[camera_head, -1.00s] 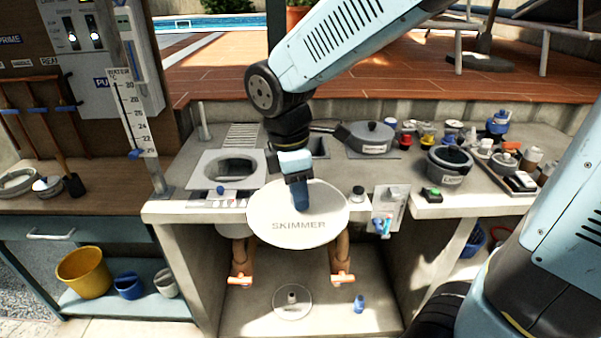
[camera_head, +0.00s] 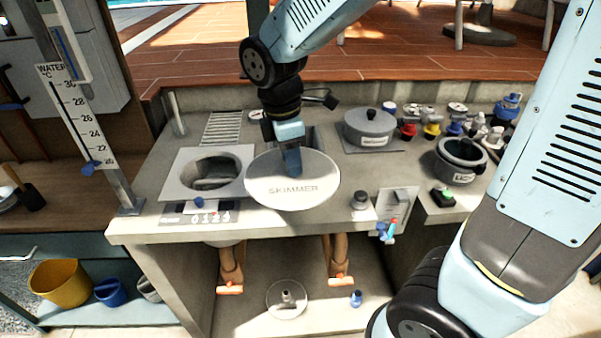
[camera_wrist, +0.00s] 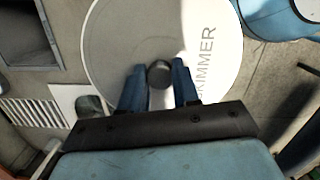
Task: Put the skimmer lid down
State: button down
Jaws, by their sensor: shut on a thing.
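The skimmer lid (camera_head: 265,188) is a white round disc marked "SKIMMER", with a small dark knob at its middle. My gripper (camera_head: 293,168) is shut on the lid, with its blue fingers at the knob. In the wrist view, the fingers (camera_wrist: 160,85) stand on either side of the knob, and the lid (camera_wrist: 115,40) fills the upper middle. In the head view the lid appears just right of the square-framed round skimmer opening (camera_head: 212,172), which is uncovered. The lid looks roughly level; its height over the counter is hard to tell.
The grey counter (camera_head: 150,215) holds a lidded grey pot (camera_head: 369,128), a dark pot (camera_head: 461,160), small coloured valves and a number strip (camera_head: 205,217). Orange-handled pipes (camera_head: 340,265) are below. A thermometer post (camera_head: 85,130) stands at left. Some bare counter lies between lid and pots.

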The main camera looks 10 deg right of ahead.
jog(key=w+f, duration=0.1)
jog(key=w+d, duration=0.1)
jog(key=w, duration=0.1)
jog(key=w+f, duration=0.1)
jog(key=w, duration=0.1)
jog(key=shift+d+f, duration=0.3)
jog(key=shift+f, duration=0.05)
jog(key=w+f, duration=0.1)
jog(key=w+d+f, duration=0.1)
jog(key=f, duration=0.1)
jog(key=w+f, duration=0.1)
jog(key=f, duration=0.1)
jog(key=shift+w+d, duration=0.2)
jog(key=shift+w, duration=0.2)
jog(key=shift+w+d+f, duration=0.1)
jog(key=shift+w+f, duration=0.05)
jog(key=shift+f, duration=0.2)
notch_tip(320, 180, down, 3)
jog(key=shift+r, duration=0.15)
jog(key=c, duration=0.8)
grip_release()
